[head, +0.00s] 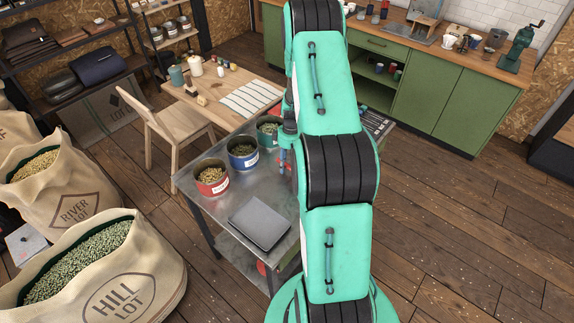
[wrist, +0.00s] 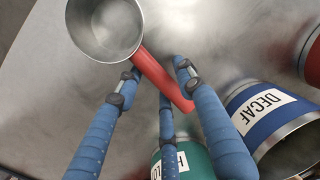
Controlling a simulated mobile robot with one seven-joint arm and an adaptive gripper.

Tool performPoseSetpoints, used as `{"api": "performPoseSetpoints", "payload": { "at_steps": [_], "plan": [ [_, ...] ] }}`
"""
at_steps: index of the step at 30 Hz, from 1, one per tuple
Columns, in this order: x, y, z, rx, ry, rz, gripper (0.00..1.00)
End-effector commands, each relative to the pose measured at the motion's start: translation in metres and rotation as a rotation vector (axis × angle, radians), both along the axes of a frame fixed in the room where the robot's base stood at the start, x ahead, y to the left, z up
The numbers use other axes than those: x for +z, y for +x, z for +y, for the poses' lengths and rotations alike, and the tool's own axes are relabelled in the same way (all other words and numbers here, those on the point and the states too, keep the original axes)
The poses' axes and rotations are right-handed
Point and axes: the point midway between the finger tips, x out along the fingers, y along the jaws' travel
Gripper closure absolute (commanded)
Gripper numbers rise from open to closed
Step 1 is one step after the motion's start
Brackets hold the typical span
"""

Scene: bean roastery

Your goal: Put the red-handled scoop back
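The scoop, with a round metal bowl and a red handle (wrist: 158,76), is at the top middle of the wrist view. My gripper (wrist: 160,75) has blue fingers standing apart around the handle. One fingertip is close to the handle on the left, and a gap shows on the right, so the fingers look open. I cannot tell whether any finger touches it. In the head view my gripper (head: 285,165) is low over the metal table (head: 205,205), largely hidden by my arm, with a bit of red beside it.
A red tin (head: 211,180), a blue DECAF tin (head: 243,156) and a green tin (head: 268,128) of beans stand close beside my gripper. A flat grey object (head: 260,222) lies on the table's front part. Bean sacks (head: 130,270) stand at left.

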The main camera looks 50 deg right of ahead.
Motion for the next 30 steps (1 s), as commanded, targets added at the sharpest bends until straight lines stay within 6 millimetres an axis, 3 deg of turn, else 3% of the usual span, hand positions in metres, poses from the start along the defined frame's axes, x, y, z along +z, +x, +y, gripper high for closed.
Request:
{"api": "performPoseSetpoints", "payload": {
  "at_steps": [16,23,30],
  "plan": [
    [0.009,0.001,-0.001,0.000,-0.001,-0.001,0.56],
    [0.038,0.001,-0.006,0.000,-0.002,-0.001,0.56],
    [0.078,0.002,-0.012,0.000,-0.002,-0.002,0.56]
  ]
}}
